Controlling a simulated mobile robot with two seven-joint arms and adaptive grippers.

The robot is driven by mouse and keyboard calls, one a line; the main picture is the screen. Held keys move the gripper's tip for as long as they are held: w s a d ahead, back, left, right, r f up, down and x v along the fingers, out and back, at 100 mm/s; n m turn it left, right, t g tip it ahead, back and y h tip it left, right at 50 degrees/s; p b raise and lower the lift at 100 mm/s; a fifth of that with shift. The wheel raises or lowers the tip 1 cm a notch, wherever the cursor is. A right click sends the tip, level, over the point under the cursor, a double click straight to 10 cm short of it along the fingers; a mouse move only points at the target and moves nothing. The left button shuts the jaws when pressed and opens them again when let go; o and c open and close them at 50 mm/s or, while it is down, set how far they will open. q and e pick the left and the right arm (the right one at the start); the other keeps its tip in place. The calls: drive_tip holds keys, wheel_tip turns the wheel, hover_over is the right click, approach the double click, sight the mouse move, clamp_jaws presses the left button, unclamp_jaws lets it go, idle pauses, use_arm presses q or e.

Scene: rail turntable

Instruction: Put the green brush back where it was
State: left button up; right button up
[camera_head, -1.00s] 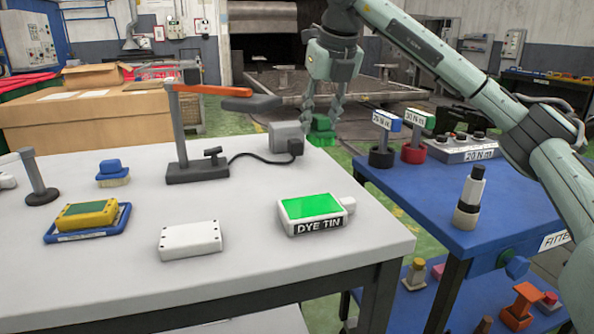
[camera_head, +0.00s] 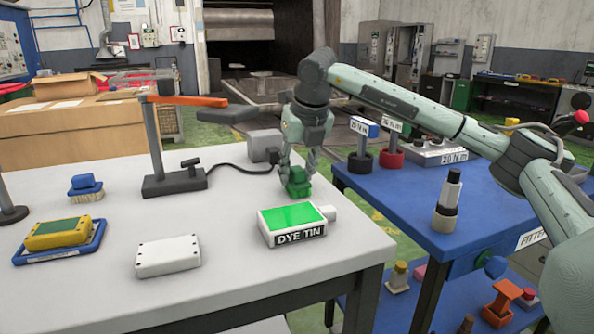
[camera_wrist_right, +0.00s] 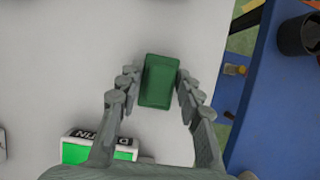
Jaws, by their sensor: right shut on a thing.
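The green brush (camera_head: 298,182) is between the fingers of my right gripper (camera_head: 299,168), over the right part of the white table behind the dye tin. In the right wrist view the green brush (camera_wrist_right: 159,81) lies between the two fingers of my right gripper (camera_wrist_right: 155,92), which is shut on it. I cannot tell whether its underside touches the table. The dye tin (camera_head: 292,217), with a green top and a black label, stands just in front of it. My left gripper is not in view.
A blue brush (camera_head: 86,187), a yellow box in a blue tray (camera_head: 62,255) and a white box (camera_head: 168,256) are on the white table (camera_head: 225,290). A stand with an orange arm (camera_head: 187,100) rises behind. The blue table (camera_head: 400,195) stands to the right.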

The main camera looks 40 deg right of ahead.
drive_tip(key=shift+f, duration=0.1)
drive_tip(key=o, duration=1)
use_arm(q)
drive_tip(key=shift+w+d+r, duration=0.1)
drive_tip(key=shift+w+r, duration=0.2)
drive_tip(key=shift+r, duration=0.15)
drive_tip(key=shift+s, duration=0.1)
